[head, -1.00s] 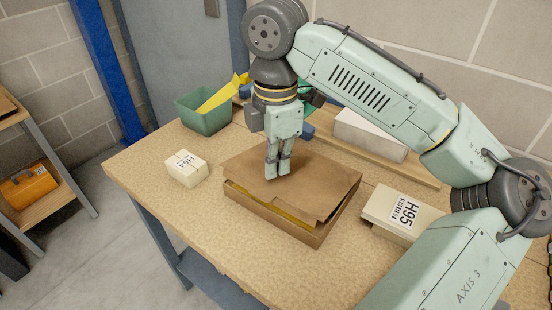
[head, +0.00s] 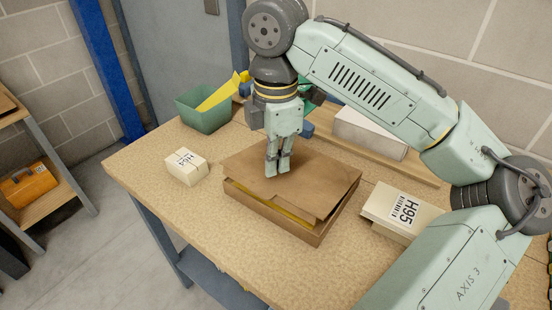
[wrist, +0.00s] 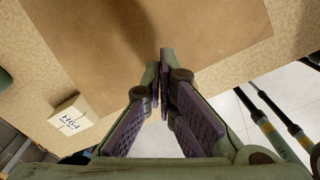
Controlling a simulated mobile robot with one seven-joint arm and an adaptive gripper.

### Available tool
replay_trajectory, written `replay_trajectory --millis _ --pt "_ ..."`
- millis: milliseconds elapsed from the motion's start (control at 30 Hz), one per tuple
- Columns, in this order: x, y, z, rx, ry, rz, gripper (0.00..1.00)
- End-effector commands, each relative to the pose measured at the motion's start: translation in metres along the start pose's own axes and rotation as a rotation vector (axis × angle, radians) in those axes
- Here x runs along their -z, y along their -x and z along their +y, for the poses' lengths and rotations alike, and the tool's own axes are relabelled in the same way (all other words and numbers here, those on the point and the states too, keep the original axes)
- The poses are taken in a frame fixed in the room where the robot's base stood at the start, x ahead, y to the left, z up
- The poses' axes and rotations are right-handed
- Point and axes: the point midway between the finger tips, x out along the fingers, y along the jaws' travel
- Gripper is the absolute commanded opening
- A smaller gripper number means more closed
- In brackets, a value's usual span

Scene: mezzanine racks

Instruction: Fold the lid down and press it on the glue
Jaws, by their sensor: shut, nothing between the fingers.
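A flat brown cardboard box (head: 277,224) lies on the workbench. Its lid (head: 320,183) is folded over the top, with a small gap along the front edge. A yellow strip (head: 279,210) shows in that gap. My gripper (head: 277,175) is shut and empty, pointing down at the lid's left-middle part. Its fingertips look to be on or just over the lid; I cannot tell if they touch. In the wrist view the shut fingers (wrist: 163,75) are in front of the lid (wrist: 170,35), which fills the upper middle.
A small box marked H64 (head: 186,167) stands left of the cardboard box, and a box marked H95 (head: 400,212) stands right. Behind are a green bin (head: 203,112) and a white block (head: 368,135). The bench (head: 180,210) is clear at the front left.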

Motion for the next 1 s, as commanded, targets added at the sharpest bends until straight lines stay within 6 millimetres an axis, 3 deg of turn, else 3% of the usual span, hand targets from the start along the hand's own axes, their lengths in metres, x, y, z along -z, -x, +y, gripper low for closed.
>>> replay_trajectory --millis 367,1000 --pt "0.000 -0.001 0.000 0.000 0.000 0.000 0.00" --pt "0.000 -0.020 0.000 0.000 -0.001 0.000 0.00"
